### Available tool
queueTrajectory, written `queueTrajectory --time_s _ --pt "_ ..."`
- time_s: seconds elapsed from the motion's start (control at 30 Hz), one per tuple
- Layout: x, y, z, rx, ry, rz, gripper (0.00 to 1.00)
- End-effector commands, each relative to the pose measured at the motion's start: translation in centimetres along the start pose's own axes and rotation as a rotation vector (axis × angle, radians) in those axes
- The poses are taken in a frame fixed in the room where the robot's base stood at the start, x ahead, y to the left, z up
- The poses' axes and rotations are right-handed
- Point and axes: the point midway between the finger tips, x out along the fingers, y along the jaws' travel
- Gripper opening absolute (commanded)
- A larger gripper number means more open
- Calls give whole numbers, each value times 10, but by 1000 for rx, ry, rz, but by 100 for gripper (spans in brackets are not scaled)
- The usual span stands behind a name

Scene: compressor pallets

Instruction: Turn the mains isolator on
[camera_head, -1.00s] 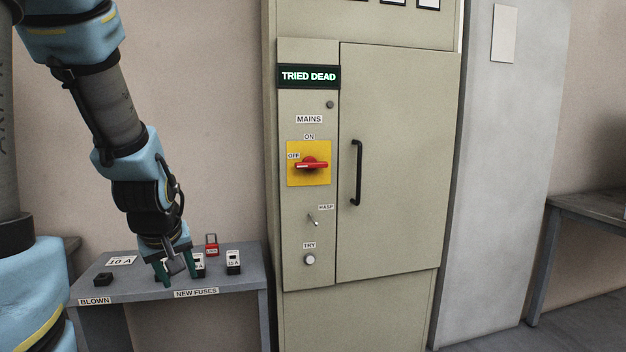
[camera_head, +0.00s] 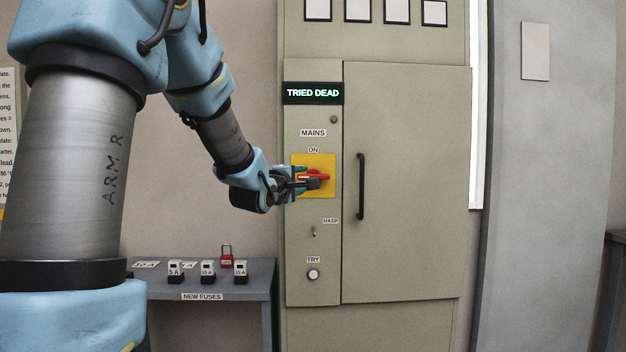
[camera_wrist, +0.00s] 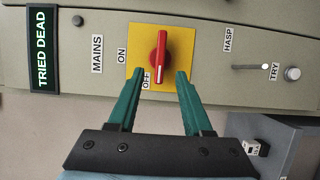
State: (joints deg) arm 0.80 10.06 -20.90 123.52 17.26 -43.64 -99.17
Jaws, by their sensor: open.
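The mains isolator is a red rotary handle (camera_head: 318,177) on a yellow plate (camera_head: 328,161) on the cabinet's narrow left panel. Its white mark points toward the OFF label in the wrist view, where the handle (camera_wrist: 160,58) stands ahead of my fingertips. My gripper (camera_head: 304,181) is at the plate from the left, its green jaws open. In the wrist view my gripper (camera_wrist: 154,76) has one finger on each side of the handle's pointer end, apart from it. The OFF label (camera_wrist: 146,77) lies between the fingers. The ON label (camera_head: 313,150) is above the plate.
A lit sign (camera_head: 313,93) reads TRIED DEAD. The hasp (camera_head: 314,231) and the TRY button (camera_head: 313,274) sit below the isolator. The closed door has a black handle (camera_head: 361,186). A bench (camera_head: 230,284) at lower left holds fuses and a red padlock (camera_head: 226,258).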

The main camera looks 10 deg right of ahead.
Motion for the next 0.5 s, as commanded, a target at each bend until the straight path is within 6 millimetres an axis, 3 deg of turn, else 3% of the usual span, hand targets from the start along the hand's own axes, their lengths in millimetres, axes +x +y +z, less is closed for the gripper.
queueTrajectory --time_s 0.23,0.5 --pt "46 0 0 -1 0 -2 50" --pt "70 -1 -1 2 1 -3 50"
